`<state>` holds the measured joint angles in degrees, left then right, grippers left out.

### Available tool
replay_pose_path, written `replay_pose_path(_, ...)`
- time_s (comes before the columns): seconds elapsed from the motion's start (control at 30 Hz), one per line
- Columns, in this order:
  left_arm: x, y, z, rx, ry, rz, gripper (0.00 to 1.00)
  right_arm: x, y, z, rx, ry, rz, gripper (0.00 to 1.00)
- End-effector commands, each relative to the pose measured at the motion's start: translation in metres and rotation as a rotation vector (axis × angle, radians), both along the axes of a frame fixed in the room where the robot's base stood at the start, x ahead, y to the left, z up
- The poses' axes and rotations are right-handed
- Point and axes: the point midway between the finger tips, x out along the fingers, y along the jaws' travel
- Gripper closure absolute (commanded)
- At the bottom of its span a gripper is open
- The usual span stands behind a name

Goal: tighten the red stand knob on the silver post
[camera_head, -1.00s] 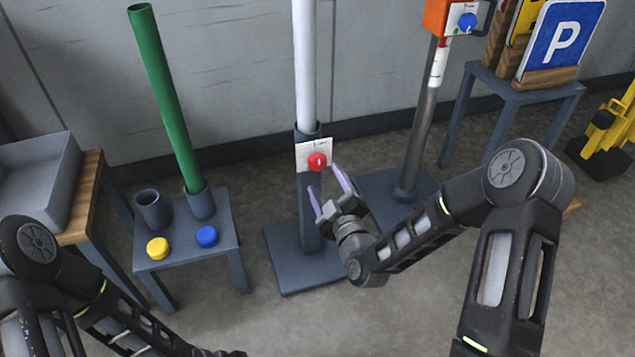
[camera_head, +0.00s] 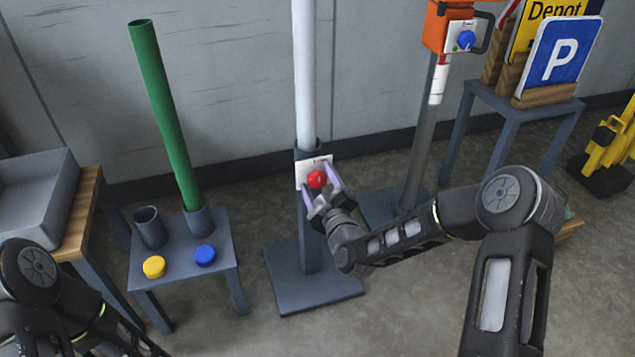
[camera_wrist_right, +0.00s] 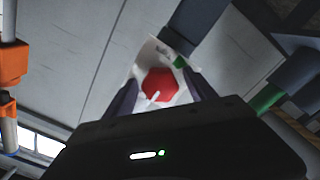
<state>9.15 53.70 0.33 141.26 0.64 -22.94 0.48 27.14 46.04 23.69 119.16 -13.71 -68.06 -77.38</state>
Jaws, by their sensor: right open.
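The silver post (camera_head: 305,75) stands upright in a dark stand with a square foot (camera_head: 313,288). The red stand knob (camera_head: 317,179) sits on a white plate (camera_head: 303,172) on the front of the stand. My right gripper (camera_head: 320,187) is open in front of the plate, its two purple fingers to either side of the knob. In the right wrist view the knob (camera_wrist_right: 159,86) shows between the fingers, with a pale pointer mark on it. I cannot tell whether the fingers touch it. My left gripper is not in view; only part of my left arm shows at the lower left.
A small table (camera_head: 183,257) at the left holds a green post (camera_head: 166,115), a dark cup (camera_head: 150,227), a yellow knob (camera_head: 154,267) and a blue knob (camera_head: 205,255). An orange box (camera_head: 436,30) on a grey pole stands right of the silver post. Signs stand behind.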

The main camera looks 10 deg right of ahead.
Motion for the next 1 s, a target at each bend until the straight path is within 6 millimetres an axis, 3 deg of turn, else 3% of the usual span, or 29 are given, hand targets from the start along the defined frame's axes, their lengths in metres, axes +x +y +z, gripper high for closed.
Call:
replay_pose_path(0.37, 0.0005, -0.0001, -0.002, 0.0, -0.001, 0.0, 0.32, 0.008, 0.0007, 0.0001, 0.0, 0.001, 0.001, 0.35)
replay_pose_path(1.0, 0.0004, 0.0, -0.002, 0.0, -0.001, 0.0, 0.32, 0.0077, 0.0008, 0.0, 0.0, 0.001, 0.001, 0.88)
